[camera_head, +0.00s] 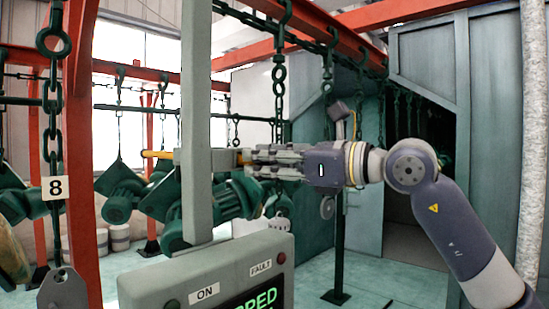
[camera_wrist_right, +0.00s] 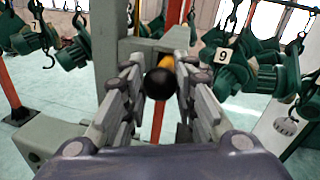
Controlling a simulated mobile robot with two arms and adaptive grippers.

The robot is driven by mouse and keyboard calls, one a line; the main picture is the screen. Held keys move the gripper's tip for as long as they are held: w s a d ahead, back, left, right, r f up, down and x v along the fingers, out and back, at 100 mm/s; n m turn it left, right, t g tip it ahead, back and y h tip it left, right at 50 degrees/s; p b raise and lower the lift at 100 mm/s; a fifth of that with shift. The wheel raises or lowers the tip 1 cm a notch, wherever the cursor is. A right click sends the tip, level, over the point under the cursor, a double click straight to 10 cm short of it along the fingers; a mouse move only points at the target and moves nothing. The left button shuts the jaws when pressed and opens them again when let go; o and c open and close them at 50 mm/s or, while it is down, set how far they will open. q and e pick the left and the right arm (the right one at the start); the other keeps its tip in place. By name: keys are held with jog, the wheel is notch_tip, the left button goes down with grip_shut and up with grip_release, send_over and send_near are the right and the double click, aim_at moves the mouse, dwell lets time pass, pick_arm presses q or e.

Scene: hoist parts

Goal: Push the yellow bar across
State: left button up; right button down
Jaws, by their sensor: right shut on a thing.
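The yellow bar (camera_head: 157,154) lies level; its far end shows left of the grey post (camera_head: 196,100) in the head view. In the right wrist view the bar (camera_wrist_right: 167,63) points away from me, with a round black end (camera_wrist_right: 160,84) towards the camera. My right gripper (camera_head: 243,157) comes in from the right and is shut on the bar's near end. In the right wrist view its fingers (camera_wrist_right: 160,72) lie on both sides of the bar. The post hides the bar's middle in the head view. My left gripper is not in view.
A grey control box (camera_head: 210,273) with a lit display stands below the post. Green hoists (camera_head: 125,190) hang on chains (camera_head: 279,95) from red beams behind. A tag marked 8 (camera_head: 54,188) hangs at left. A white-grey column (camera_head: 534,140) stands at far right.

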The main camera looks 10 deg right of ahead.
jog(key=shift+r, duration=0.15)
jog(key=c, duration=1.5)
grip_release()
jog(key=shift+o, duration=1.1)
jog(key=shift+w+a, duration=0.25)
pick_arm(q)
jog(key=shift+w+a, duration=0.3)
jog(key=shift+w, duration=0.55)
pick_arm(e)
jog(key=v, duration=1.2)
